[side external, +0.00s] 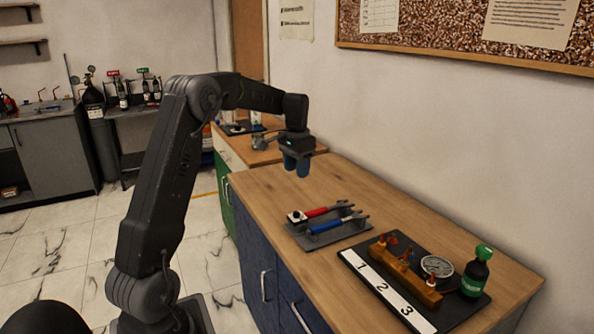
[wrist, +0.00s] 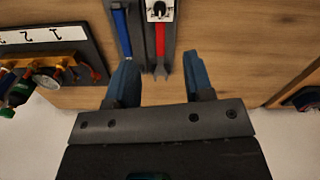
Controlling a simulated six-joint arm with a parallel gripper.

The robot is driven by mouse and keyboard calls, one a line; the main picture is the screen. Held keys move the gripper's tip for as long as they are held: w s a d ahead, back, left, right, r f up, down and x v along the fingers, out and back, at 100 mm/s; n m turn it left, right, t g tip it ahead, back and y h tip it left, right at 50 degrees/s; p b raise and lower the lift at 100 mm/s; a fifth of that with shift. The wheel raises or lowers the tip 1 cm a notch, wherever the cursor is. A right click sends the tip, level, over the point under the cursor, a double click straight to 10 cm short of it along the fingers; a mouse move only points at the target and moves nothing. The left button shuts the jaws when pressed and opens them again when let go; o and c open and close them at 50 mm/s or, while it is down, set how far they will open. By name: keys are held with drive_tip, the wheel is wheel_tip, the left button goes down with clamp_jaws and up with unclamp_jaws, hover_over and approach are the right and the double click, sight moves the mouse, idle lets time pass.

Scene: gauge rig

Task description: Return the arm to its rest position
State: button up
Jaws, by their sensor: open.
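My gripper (side external: 297,166) is raised above the far part of the wooden counter (side external: 262,187), with its blue fingers pointing down. In the wrist view my gripper (wrist: 160,80) has its two blue fingers apart with nothing between them. A red-handled wrench (side external: 318,211) and a blue-handled wrench (side external: 328,226) lie on a dark tray (side external: 297,235) in front of the gripper. In the wrist view the red wrench (wrist: 160,45) and the blue wrench (wrist: 121,35) lie beyond the fingertips. The gripper appears clear of both wrenches.
A dark board (side external: 455,311) carries a brass manifold (side external: 405,272), a gauge (side external: 437,266), a strip numbered 1 to 3 (side external: 385,289) and a green-topped bottle (side external: 476,273). A second counter (side external: 250,152) with items stands behind. The wall borders the counter's right side.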

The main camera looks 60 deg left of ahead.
drive_tip(key=s+d+r+m+t, duration=0.1)
drive_tip(key=s+d+r, duration=0.25)
drive_tip(key=d, duration=0.55)
drive_tip(key=s+d+r+t, duration=0.1)
drive_tip(key=s+d+r, duration=0.25)
drive_tip(key=d, duration=0.65)
drive_tip(key=s+d+f+m+t, duration=0.1)
drive_tip(key=s+d+f+t, duration=0.1)
drive_tip(key=s+d, duration=1)
drive_tip(key=shift+s+d+t, duration=0.15)
drive_tip(key=shift+s+t, duration=0.65)
drive_tip(key=shift+s, duration=0.3)
